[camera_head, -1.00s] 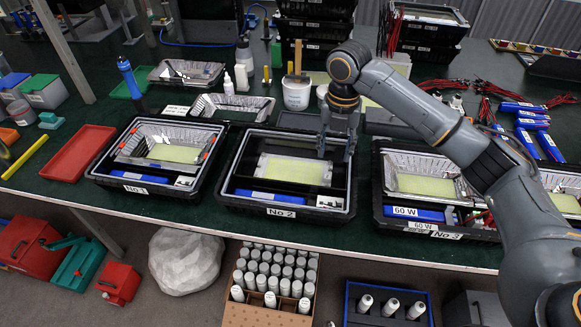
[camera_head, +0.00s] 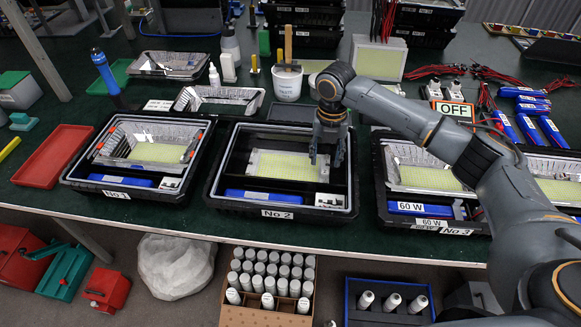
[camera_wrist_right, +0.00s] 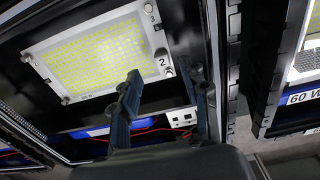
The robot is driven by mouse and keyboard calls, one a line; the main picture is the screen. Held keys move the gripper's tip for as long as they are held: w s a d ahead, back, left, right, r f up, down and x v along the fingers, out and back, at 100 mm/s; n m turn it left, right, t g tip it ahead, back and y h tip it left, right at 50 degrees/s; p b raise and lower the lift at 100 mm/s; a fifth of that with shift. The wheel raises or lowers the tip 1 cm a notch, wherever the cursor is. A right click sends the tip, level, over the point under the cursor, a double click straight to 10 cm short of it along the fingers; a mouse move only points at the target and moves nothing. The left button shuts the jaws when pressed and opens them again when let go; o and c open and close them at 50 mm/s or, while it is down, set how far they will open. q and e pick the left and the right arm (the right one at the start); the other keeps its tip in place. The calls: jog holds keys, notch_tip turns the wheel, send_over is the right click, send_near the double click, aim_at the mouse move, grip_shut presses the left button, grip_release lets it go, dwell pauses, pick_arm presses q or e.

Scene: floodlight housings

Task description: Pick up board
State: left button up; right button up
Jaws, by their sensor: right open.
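The board (camera_head: 285,166) is a flat light panel with a yellow-green LED field. It lies in the black No 2 tray (camera_head: 281,213) at the middle of the bench. In the right wrist view the board (camera_wrist_right: 100,55) shows its white border, corner screws and the marks 2 and 3. My right gripper (camera_head: 327,162) hangs over the right end of the board. In the right wrist view its fingers (camera_wrist_right: 163,95) are apart with nothing between them, near the board's corner marked 2. Whether they touch the board cannot be told. My left gripper is not in view.
The No 1 tray (camera_head: 105,190) stands to the left and the No 3 tray (camera_head: 450,227) to the right, close by. A blue driver (camera_head: 262,196) lies in front of the board. A white bucket (camera_head: 288,84) with a handled tool and an OFF sign (camera_head: 453,109) stand behind.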

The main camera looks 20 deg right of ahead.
aim_at(325, 169)
jog(key=f, duration=0.4)
jog(key=shift+w+d, duration=0.1)
jog(key=shift+d, duration=0.1)
jog(key=shift+f, duration=0.2)
jog(key=shift+c, duration=0.5)
grip_shut()
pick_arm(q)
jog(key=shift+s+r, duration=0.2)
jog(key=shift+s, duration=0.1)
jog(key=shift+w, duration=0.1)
pick_arm(e)
jog(key=shift+r, duration=0.1)
